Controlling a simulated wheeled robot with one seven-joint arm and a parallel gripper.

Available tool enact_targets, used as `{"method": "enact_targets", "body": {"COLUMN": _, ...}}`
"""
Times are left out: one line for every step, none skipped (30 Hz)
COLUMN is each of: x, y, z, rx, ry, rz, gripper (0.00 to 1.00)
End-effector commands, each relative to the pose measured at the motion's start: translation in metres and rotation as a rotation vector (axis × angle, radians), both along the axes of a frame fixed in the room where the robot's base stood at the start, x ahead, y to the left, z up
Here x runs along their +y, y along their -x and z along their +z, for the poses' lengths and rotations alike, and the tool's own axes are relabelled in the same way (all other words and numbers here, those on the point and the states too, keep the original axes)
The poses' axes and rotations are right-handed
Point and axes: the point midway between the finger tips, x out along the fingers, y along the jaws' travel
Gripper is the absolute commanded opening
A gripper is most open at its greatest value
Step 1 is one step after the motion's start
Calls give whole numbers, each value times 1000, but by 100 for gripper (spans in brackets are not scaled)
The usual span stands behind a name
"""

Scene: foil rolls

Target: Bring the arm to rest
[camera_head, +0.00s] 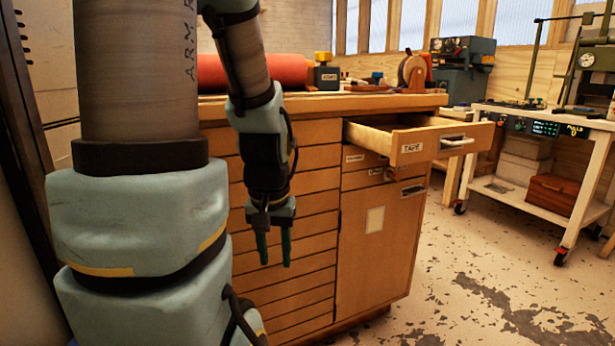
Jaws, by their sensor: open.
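My arm hangs down at the left of the head view, in front of a wooden cabinet (318,238). My gripper (274,250) points down at its end, with its two dark green fingers apart and nothing between them. It is in front of the cabinet's slatted face; I cannot tell the exact gap. To its right, the top drawer (418,144), labelled TAPE, is pulled out.
The cabinet top (380,102) holds a red roll (285,70), a small jar (326,73) and a round wheel-like tool (414,72). A white cart (525,205) with a brown box (553,193) stands at the right. The worn floor (475,275) between is clear.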

Motion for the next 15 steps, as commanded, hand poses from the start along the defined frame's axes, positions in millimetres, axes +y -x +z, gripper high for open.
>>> {"method": "enact_targets", "body": {"x": 8, "y": 0, "z": 0, "rx": -20, "ry": 14, "rz": 42, "gripper": 40}}
{"method": "enact_targets", "body": {"x": 6, "y": -1, "z": 11, "rx": -20, "ry": 13, "rz": 33, "gripper": 40}}
{"method": "enact_targets", "body": {"x": 5, "y": -1, "z": 20, "rx": -18, "ry": 12, "rz": 28, "gripper": 40}}
{"method": "enact_targets", "body": {"x": 5, "y": -1, "z": 24, "rx": -17, "ry": 12, "rz": 27, "gripper": 40}}
{"method": "enact_targets", "body": {"x": 5, "y": -1, "z": 29, "rx": -17, "ry": 12, "rz": 27, "gripper": 40}}
{"method": "enact_targets", "body": {"x": 5, "y": -1, "z": 36, "rx": -16, "ry": 11, "rz": 27, "gripper": 40}}
{"method": "enact_targets", "body": {"x": 5, "y": -1, "z": 40, "rx": -16, "ry": 11, "rz": 27, "gripper": 40}}
{"method": "enact_targets", "body": {"x": 5, "y": -1, "z": 46, "rx": -16, "ry": 10, "rz": 26, "gripper": 40}}
{"method": "enact_targets", "body": {"x": 5, "y": -1, "z": 53, "rx": -16, "ry": 10, "rz": 26, "gripper": 40}}
{"method": "enact_targets", "body": {"x": 5, "y": -1, "z": 60, "rx": -16, "ry": 10, "rz": 26, "gripper": 40}}
{"method": "enact_targets", "body": {"x": 5, "y": -1, "z": 66, "rx": -15, "ry": 10, "rz": 26, "gripper": 40}}
{"method": "enact_targets", "body": {"x": 5, "y": -1, "z": 75, "rx": -15, "ry": 10, "rz": 26, "gripper": 40}}
{"method": "enact_targets", "body": {"x": 5, "y": -1, "z": 83, "rx": -15, "ry": 10, "rz": 26, "gripper": 40}}
{"method": "enact_targets", "body": {"x": 5, "y": -1, "z": 90, "rx": -15, "ry": 10, "rz": 26, "gripper": 40}}
{"method": "enact_targets", "body": {"x": 5, "y": -1, "z": 102, "rx": -15, "ry": 10, "rz": 26, "gripper": 40}}
